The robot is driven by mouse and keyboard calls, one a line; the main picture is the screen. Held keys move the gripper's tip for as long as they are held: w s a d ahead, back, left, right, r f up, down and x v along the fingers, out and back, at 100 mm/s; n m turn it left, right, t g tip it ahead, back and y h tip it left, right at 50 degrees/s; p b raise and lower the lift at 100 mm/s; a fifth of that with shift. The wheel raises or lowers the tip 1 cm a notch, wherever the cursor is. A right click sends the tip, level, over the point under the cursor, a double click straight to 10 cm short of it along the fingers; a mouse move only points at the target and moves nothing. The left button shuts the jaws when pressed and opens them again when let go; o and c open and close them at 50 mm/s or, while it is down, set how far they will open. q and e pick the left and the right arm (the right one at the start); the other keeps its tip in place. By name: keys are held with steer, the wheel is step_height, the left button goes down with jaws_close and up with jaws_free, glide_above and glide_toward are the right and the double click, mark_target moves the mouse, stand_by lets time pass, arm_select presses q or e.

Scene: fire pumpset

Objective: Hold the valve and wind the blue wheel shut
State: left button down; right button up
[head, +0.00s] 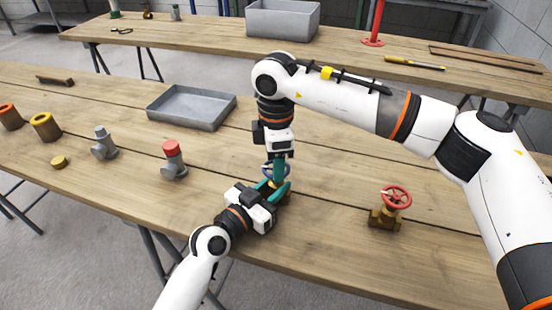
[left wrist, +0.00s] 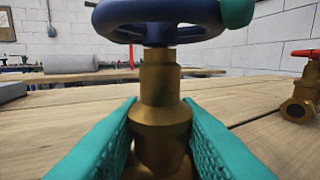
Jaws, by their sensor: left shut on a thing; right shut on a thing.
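The brass valve with the blue wheel stands upright on the near table; its brass body (left wrist: 160,110) fills the middle of the left wrist view. My left gripper (head: 274,192) has its green fingers shut on the body, one on each side. The blue wheel (left wrist: 150,18) sits on top of the valve, and part of it shows in the head view (head: 270,166). My right gripper (head: 280,175) comes down from above and is shut on the wheel's rim. In the left wrist view a green fingertip of it (left wrist: 237,11) touches the rim at the right.
A brass valve with a red wheel (head: 388,208) stands to the right. A red-capped grey fitting (head: 173,160), a plain grey fitting (head: 103,143) and a grey tray (head: 190,107) are to the left. The table between the two valves is clear.

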steer(key=shift+w+d+m, duration=0.15)
steer(key=shift+m, duration=0.65)
arm_select(q)
steer(key=shift+f, duration=0.1)
arm_select(e)
steer(key=o, duration=0.9)
steer(key=shift+o, duration=0.4)
steer(key=shift+r, duration=0.1)
step_height(320, 180, up, 12)
